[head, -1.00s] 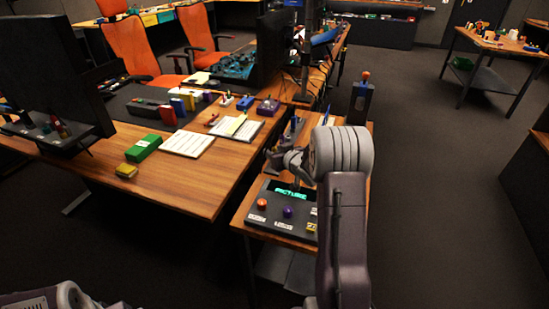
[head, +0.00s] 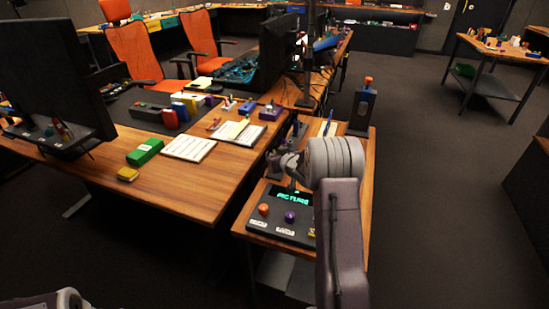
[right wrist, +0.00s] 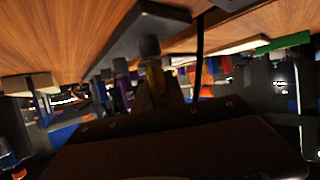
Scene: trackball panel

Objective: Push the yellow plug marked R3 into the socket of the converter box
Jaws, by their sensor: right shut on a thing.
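My right gripper (head: 284,166) is over the back of a dark control panel (head: 278,222) on the side table, pointing left in the head view. In the right wrist view its jaws (right wrist: 152,82) are shut on a dull yellowish piece, which looks like the yellow plug (right wrist: 155,78); no R3 mark can be read. The panel has a lit green display reading "PICTURE", an orange ball and a purple ball. My arm hides its right part. I cannot tell which thing is the converter box, or whether the plug touches a socket. My left gripper is not in view.
A dark box with an orange top (head: 363,105) stands behind my wrist.

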